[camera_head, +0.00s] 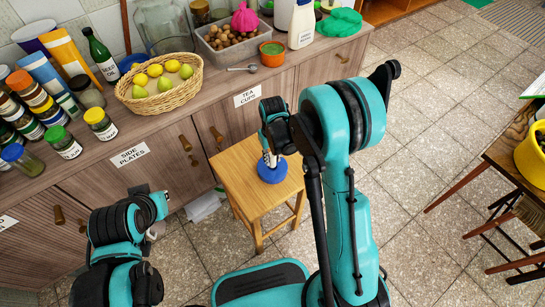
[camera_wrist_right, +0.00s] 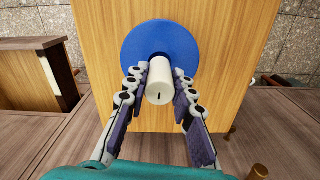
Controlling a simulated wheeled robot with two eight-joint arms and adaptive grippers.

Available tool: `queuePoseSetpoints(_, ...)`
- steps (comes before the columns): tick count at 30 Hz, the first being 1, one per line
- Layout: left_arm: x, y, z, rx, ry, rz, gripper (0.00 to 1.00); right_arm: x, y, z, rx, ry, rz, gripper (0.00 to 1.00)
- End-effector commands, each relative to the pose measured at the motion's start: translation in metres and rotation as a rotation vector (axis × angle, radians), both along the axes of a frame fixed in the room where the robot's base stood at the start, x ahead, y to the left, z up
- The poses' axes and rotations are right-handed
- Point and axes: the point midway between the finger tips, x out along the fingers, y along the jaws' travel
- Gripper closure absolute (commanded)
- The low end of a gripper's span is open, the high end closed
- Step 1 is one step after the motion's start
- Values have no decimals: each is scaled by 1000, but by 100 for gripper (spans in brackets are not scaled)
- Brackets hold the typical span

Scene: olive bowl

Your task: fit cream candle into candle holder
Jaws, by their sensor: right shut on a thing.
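The blue round candle holder (camera_head: 272,172) lies on top of a small wooden stool (camera_head: 246,178); in the right wrist view it is a blue disc (camera_wrist_right: 150,32). The cream candle (camera_wrist_right: 160,78) stands end-on to the wrist camera, over the middle of the holder. My right gripper (camera_wrist_right: 159,84) is shut on the candle, one finger on each side. In the head view the right gripper (camera_head: 268,157) is just above the holder and mostly hides the candle. I cannot tell whether the candle's lower end is inside the holder. My left arm is at lower left, its fingers unclear.
A wooden counter (camera_head: 150,125) behind the stool carries a fruit basket (camera_head: 160,85), jars, bottles and a grey crate (camera_head: 228,43). A table with a yellow pot (camera_head: 533,155) stands at the right. The tiled floor between is clear.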

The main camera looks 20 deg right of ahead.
Motion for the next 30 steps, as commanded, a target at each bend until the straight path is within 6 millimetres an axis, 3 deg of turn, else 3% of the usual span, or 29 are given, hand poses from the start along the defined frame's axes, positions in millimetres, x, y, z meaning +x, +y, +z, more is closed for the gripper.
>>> queuePoseSetpoints(30,0,0,-19,0,0,0,100,0,0,-21,0,0,0,100)
